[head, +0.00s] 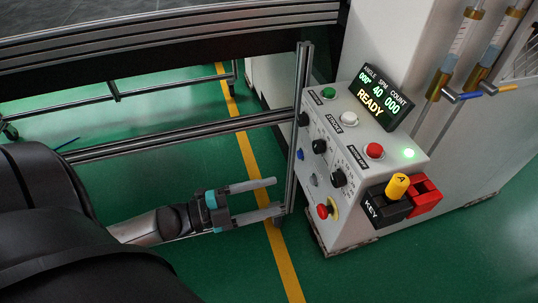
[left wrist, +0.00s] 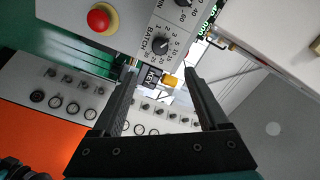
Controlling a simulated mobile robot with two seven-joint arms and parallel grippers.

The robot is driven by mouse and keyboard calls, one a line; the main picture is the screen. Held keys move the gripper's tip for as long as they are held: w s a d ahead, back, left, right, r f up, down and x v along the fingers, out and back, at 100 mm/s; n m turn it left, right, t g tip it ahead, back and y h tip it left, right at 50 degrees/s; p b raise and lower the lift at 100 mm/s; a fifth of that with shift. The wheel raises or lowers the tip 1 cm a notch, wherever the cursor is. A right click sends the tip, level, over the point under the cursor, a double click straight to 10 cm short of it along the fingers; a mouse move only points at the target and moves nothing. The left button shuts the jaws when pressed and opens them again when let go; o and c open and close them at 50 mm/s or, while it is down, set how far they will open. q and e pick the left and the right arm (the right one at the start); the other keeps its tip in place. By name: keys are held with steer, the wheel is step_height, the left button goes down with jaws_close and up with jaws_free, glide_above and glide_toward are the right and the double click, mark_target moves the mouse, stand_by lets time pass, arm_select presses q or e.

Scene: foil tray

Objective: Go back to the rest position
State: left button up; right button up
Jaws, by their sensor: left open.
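My left gripper (head: 262,199) is open and empty, with its two fingers apart, in front of the control box and left of its lower part in the head view. Its fingers also show in the left wrist view (left wrist: 160,80), pointing toward the control panel. My left arm comes in from the left edge of the head view. My right gripper is in neither view. No foil tray shows.
The control box (head: 345,130) carries several buttons and knobs, a READY display (head: 380,97), and a yellow-topped key block (head: 397,186). A metal frame post (head: 298,120) stands close to my left gripper. The green floor (head: 200,270) is clear around a yellow line (head: 288,270).

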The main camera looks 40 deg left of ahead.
arm_select(q)
steer(key=shift+f, duration=0.1)
steer(key=s+a+f+n+g+y, duration=0.25)
steer(key=f+n+y, duration=0.3)
steer(key=f, duration=0.75)
steer(key=s+a+f+n+g+y, duration=0.2)
steer(key=s+a+f+n+y, duration=0.3)
steer(key=f, duration=0.8)
steer(key=s+d+f+n+g, duration=0.3)
steer(key=s+f, duration=0.4)
steer(key=s, duration=0.3)
steer(key=s+d+f+n+g+b, duration=0.1)
steer(key=s+d+f+n+g, duration=0.2)
steer(key=s+d+f+g, duration=0.2)
steer(key=s+d+f, duration=0.3)
steer(key=s, duration=0.2)
steer(key=shift+s+n+g, duration=0.2)
steer(key=shift+n+g, duration=0.15)
steer(key=shift+y, duration=0.25)
